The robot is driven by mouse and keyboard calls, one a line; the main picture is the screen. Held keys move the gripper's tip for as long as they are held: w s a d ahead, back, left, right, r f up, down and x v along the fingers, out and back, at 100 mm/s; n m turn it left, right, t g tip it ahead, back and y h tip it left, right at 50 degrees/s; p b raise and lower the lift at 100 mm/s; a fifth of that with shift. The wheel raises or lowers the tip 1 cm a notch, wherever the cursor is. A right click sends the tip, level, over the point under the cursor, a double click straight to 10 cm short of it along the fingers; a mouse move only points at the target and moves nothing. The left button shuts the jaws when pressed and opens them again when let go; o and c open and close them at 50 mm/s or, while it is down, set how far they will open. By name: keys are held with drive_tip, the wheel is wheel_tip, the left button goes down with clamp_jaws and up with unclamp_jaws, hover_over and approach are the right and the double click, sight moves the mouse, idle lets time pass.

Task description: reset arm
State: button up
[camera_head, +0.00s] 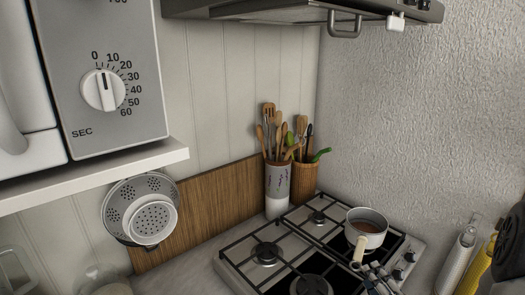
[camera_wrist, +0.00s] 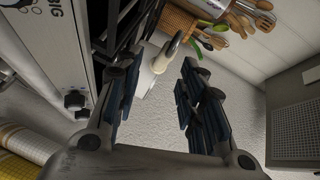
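My gripper (camera_wrist: 160,66) is open in the wrist view, with its two dark-padded fingers wide apart and nothing held between them. A saucepan (camera_head: 367,228) with brownish contents stands on the right part of the stove in the head view.
The gas stove (camera_head: 230,268) has black grates and front knobs. Utensil holders (camera_head: 277,187) stand behind it by the wall. A microwave (camera_head: 105,75) sits on a shelf at upper left. A range hood (camera_head: 290,8) hangs above.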

drive_tip(key=s+a+r+n+g+h, duration=0.2)
drive_tip(key=r+n+g, duration=0.15)
drive_tip(key=r, duration=0.25)
drive_tip(key=s+a+r+n+g+h, duration=0.1)
drive_tip(key=a+r+n+g+h, duration=0.2)
drive_tip(key=r+n, duration=0.25)
drive_tip(key=s+a+r+n+g+y, duration=0.1)
drive_tip(key=s+a+n+g, duration=0.1)
drive_tip(key=s+a, duration=0.4)
drive_tip(key=s+a+n+g+y, duration=0.2)
drive_tip(key=s+a, duration=0.4)
drive_tip(key=s, duration=0.9)
drive_tip(key=shift+a+r+n+g, duration=0.35)
drive_tip(key=shift+n+g, duration=0.15)
drive_tip(key=shift+g, duration=0.05)
drive_tip(key=shift+s, duration=0.1)
